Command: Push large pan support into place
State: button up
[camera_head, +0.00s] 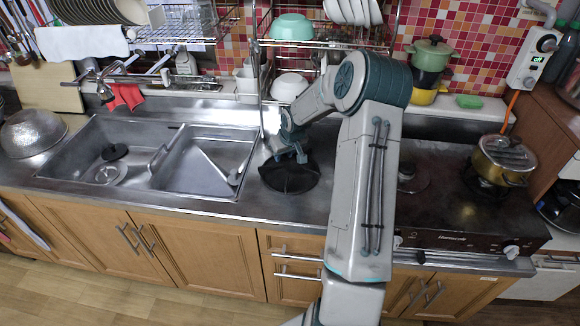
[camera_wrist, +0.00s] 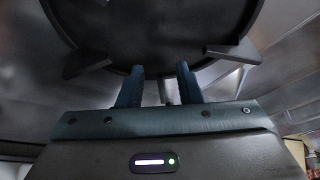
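The large pan support (camera_head: 287,182) is a black round ring with prongs. It lies flat on the steel counter between the sink and the stove. In the wrist view its dark ring and prongs (camera_wrist: 233,52) fill the top. My gripper (camera_head: 301,156) is at the far side of the support, pointing down at its edge. In the wrist view the two blue fingers (camera_wrist: 160,84) stand apart, with a narrow pale piece between their tips. I cannot tell if they touch the support. The stove burner (camera_head: 410,180) is to the right, partly hidden by my arm.
A brass pot with lid (camera_head: 503,160) stands on the stove's right burner. The sink (camera_head: 190,165) is to the left. Behind are a dish rack with a white bowl (camera_head: 289,87) and a green pot (camera_head: 431,54). A green sponge (camera_head: 469,101) lies on the back ledge.

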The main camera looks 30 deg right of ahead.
grip_shut()
dwell(0.3)
jog(key=shift+r, duration=0.6)
notch_tip(320, 180, up, 3)
jog(key=shift+d+r+b, duration=0.1)
jog(key=shift+b, duration=0.55)
jog(key=s+d+r+b, duration=0.1)
jog(key=s+d+r, duration=0.4)
jog(key=d, duration=0.5)
jog(key=shift+v, duration=0.85)
